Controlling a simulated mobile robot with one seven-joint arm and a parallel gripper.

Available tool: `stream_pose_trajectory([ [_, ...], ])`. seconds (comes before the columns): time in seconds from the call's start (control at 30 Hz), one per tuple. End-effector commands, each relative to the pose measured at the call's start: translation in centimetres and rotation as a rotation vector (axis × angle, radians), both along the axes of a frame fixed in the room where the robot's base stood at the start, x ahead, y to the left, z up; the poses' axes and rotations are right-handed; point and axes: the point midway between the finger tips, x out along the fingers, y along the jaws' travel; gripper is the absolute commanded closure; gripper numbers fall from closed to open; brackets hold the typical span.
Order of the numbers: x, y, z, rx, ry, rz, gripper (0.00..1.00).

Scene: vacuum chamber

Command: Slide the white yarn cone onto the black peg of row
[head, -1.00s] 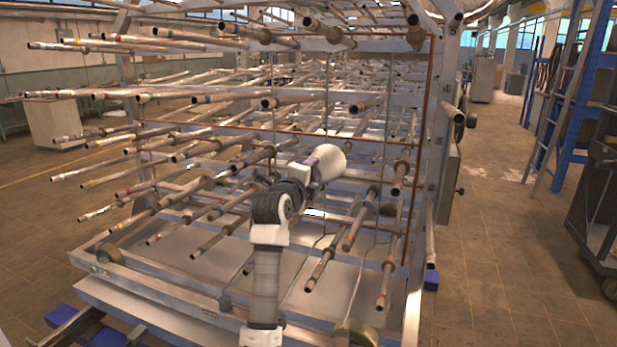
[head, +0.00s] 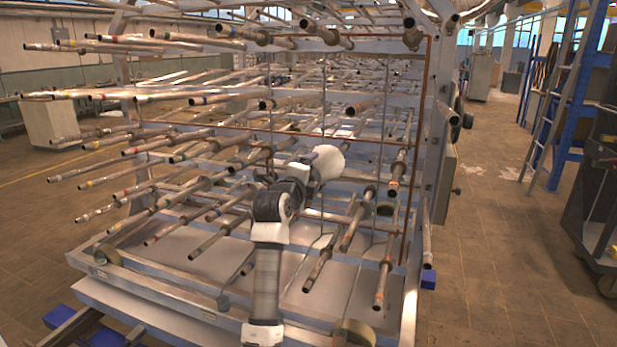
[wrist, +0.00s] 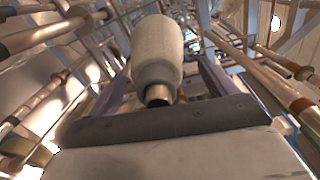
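The white yarn cone (head: 328,161) is at the far end of my arm in the head view, in front of the rack's pegs. In the wrist view the cone (wrist: 157,48) lies between the two fingers of my gripper (wrist: 165,68), its narrow end and a brown tube end facing the camera. The cone stays with my gripper as the view shifts, so I take the fingers as shut on it. The finger contact is not clearly visible. The cone's far end is hidden. I cannot tell which peg is the black one.
The metal rack (head: 424,140) carries several rows of long pegs pointing outward, close around my arm. Pegs (wrist: 45,35) also flank the gripper on both sides in the wrist view. A blue ladder frame (head: 567,95) stands at right, with open floor (head: 480,230) between.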

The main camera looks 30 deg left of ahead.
Motion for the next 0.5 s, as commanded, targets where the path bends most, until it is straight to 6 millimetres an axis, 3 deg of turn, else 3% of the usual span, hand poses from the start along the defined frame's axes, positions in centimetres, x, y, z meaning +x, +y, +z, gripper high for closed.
stream_pose_trajectory([
  [0.33, -0.3, 0.0, -0.3, -0.003, 0.004, 0.0, 0.14],
  [0.5, -2.4, -0.5, -0.3, -0.001, 0.002, 0.001, 0.14],
])
